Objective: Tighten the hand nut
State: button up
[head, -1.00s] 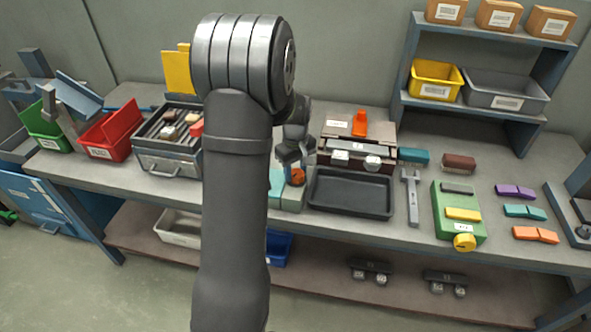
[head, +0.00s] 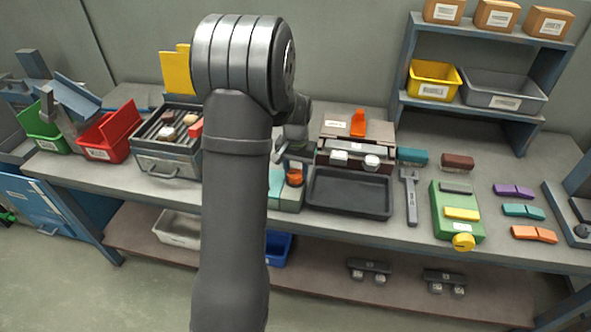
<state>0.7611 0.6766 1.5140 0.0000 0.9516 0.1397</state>
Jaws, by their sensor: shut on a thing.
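An orange round piece, apparently the hand nut (head: 295,175), sits on a small grey and teal fixture (head: 288,200) at the bench's front edge, left of the black tray. My gripper (head: 286,162) is just above and behind the nut, with its fingers pointing down. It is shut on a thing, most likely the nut. The exact contact is too small to see. My forearm hides the fixture's left part.
A black tray (head: 350,215) lies just right of the fixture, with a heat-sealer-like unit (head: 352,146) behind it.

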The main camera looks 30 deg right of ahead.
aim_at(297, 173)
jog(key=shift+r+m, duration=0.1)
jog(key=shift+m, duration=1.4)
jog(key=o, duration=1)
notch_tip(297, 173, up, 17)
jog(key=shift+s+r, duration=0.1)
jog(key=shift+r, duration=0.1)
notch_tip(297, 173, down, 18)
jog(key=shift+r, duration=0.2)
